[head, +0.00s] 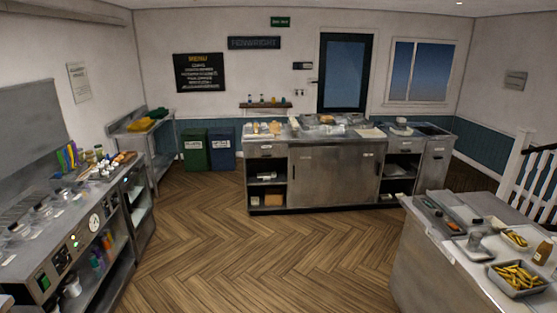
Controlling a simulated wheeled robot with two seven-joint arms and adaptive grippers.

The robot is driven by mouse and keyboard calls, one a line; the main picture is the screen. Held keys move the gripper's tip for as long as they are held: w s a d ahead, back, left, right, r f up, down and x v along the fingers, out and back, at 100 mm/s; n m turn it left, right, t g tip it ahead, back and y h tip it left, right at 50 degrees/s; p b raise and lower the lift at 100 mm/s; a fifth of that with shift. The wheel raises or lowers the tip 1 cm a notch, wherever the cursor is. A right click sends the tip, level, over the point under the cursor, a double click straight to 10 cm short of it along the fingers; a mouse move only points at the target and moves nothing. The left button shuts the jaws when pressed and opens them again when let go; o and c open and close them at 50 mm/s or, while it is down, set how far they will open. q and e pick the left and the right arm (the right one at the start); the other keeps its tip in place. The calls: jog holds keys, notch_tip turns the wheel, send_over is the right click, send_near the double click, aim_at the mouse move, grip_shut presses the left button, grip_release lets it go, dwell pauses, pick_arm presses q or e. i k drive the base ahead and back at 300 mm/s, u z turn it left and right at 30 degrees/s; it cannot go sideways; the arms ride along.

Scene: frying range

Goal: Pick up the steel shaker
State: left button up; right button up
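I cannot pick out the steel shaker for certain; the small items on the counters are too small to tell apart. Small containers stand on the left range (62,215), on the central steel counter (335,178) and on the right counter (437,270). Neither of my grippers is in view.
Open herringbone floor (250,250) lies between the left range, the central counter and the right counter. Green (195,149) and blue (222,148) bins stand at the back. A white stair railing (535,180) is at the right. The dark door (344,72) is shut.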

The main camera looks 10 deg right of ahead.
aim_at(475, 238)
jog(key=z, duration=0.4)
jog(key=i, duration=1.2)
jog(key=z, duration=1.8)
jog(key=i, duration=1)
jog(key=z, duration=0.85)
